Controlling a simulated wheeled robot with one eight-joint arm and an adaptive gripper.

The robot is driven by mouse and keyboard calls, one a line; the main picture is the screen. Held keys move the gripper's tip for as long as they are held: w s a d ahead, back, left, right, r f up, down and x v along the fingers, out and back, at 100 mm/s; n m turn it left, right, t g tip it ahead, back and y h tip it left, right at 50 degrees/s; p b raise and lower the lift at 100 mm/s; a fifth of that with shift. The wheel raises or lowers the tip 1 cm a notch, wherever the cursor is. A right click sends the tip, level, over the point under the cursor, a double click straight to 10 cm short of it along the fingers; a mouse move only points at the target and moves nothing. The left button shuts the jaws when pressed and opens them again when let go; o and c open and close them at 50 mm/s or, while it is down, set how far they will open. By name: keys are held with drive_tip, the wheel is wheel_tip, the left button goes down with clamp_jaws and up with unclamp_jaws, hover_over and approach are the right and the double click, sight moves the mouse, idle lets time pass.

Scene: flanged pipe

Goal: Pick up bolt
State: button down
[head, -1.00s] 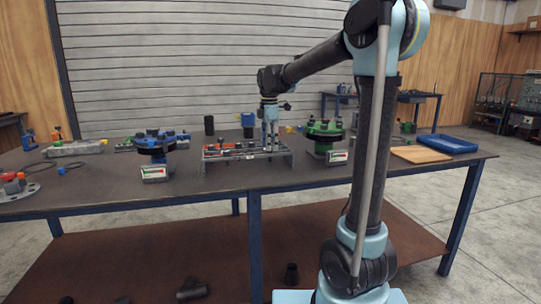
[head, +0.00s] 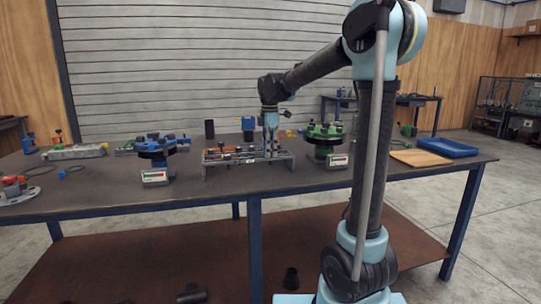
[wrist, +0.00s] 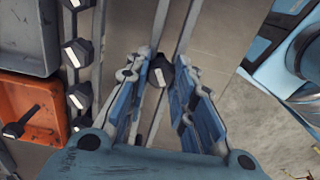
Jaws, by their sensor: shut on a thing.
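In the wrist view, a dark bolt (wrist: 161,75) with a pale mark on its head sits between the fingertips of my gripper (wrist: 162,68). The gripper is shut on it. Its shank is hidden. Several similar bolts (wrist: 77,51) stand in a row along a rail to the left. In the head view, my gripper (head: 271,154) points down over the right part of the bolt rack (head: 222,159) on the workbench. The held bolt is too small to make out there.
An orange bin (wrist: 30,96) holding a dark bolt and a grey bin (wrist: 28,30) lie left of the rail. A blue flanged pipe (head: 155,147) and a green one (head: 323,134) flank the rack. A blue tray (head: 446,148) stands at the right.

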wheel_tip(320, 180, up, 10)
idle(0.5)
